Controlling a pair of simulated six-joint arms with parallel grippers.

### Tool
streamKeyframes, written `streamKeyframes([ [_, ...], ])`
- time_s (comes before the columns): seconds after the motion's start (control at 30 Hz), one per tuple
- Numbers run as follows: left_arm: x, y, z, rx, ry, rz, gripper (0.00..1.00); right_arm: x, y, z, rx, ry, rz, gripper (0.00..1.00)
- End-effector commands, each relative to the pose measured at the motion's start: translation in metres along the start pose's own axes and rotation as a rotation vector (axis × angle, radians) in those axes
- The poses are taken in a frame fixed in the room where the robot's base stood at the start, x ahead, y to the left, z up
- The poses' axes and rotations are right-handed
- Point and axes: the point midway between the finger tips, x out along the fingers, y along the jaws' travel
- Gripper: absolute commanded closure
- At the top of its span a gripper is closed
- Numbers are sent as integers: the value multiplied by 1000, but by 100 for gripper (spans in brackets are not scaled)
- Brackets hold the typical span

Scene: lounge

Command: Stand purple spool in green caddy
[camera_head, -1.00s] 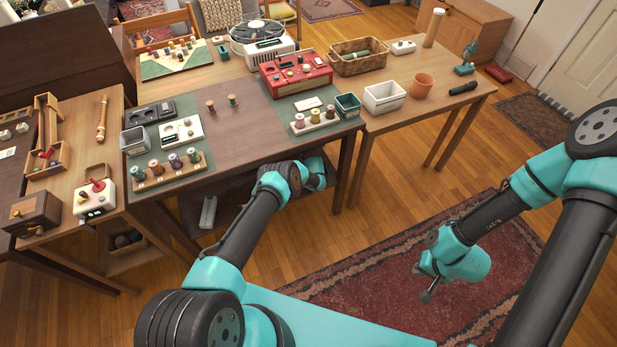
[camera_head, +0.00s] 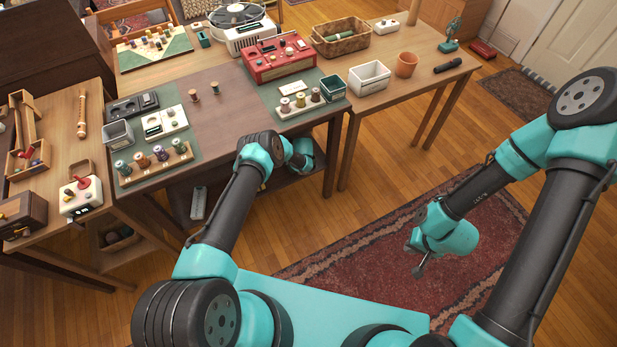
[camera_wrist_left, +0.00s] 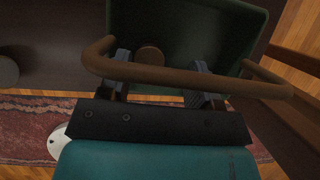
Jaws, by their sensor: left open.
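A dark green caddy (camera_wrist_left: 232,32) with a brown bar handle (camera_wrist_left: 185,77) fills the upper left wrist view. My left gripper (camera_wrist_left: 162,86) is open at the handle, its fingers apart; I cannot tell whether they touch it. A round brown top (camera_wrist_left: 150,56) shows behind the handle, too dark to identify. In the head view, my left arm ends at the table's front edge and its fingers are hidden. A purple spool (camera_head: 160,153) stands in the wooden rack (camera_head: 155,170) at the table's left. My right gripper (camera_head: 418,270) hangs low over the rug; its jaw opening is unclear.
Another rack (camera_head: 302,107) of spools stands beside a small green bin (camera_head: 332,88) at right. A white bin (camera_head: 369,78) and an orange pot (camera_head: 406,65) are farther right. A lower shelf lies under the table. The table's middle is mostly clear.

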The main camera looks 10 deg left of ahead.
Motion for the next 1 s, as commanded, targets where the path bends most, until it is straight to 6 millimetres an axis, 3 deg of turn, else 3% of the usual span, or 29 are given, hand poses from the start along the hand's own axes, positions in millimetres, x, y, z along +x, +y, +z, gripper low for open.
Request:
streamKeyframes([
  [0.27,-31,0,1,1,1,0,42,0,0,0,0,0,0,100],
  [0.8,-65,0,-84,4,3,0,42,0,0,0,0,0,0,100],
  [1.0,-74,0,-106,2,2,0,42,0,0,0,0,0,0,100],
])
